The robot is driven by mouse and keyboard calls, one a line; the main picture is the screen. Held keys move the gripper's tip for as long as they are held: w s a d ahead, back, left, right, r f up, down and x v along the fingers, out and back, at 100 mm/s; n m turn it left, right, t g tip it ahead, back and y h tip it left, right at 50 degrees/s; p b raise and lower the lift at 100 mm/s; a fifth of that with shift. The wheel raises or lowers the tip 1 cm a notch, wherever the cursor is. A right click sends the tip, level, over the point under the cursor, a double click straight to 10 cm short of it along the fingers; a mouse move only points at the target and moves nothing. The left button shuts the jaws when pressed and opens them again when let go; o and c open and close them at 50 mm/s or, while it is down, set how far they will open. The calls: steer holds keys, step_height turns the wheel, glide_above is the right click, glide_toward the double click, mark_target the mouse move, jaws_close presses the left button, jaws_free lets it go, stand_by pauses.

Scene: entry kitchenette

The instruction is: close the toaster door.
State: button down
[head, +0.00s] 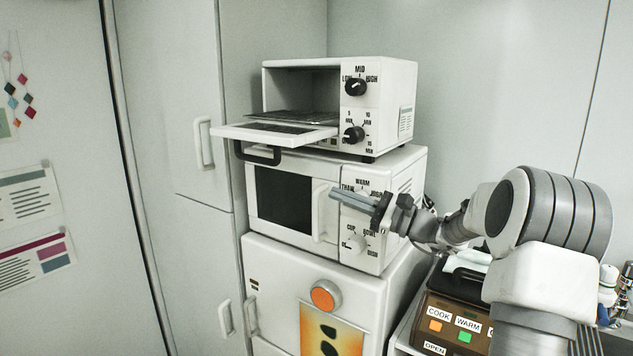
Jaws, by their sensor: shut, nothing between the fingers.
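The white toaster oven (378,112) stands on top of a white microwave. Its toaster door (275,133) is folded down and open, reaching out roughly level toward the left front, with a dark handle (257,154) along its outer edge. The dark cavity and a wire rack show behind the door. My gripper (340,195) is shut and empty, in front of the microwave's control panel, below and to the right of the open door. It appears apart from the toaster door. Whether it touches the microwave cannot be told.
The microwave (404,178) with a shut door and knobs stands on a white cabinet or small fridge (268,270). A tall cupboard (190,110) is to the left. A brown appliance (450,325) with buttons sits at the lower right. Open space lies left of the toaster door's front.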

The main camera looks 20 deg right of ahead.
steer(key=p+x, duration=0.3)
steer(key=x, duration=1.5)
steer(key=shift+w+a, duration=0.15)
steer(key=shift+w, duration=0.05)
steer(key=shift+a, duration=0.1)
steer(key=shift+s+a+r+m, duration=0.1)
steer(key=shift+s+r+m, duration=0.05)
steer(key=shift+r+m, duration=0.3)
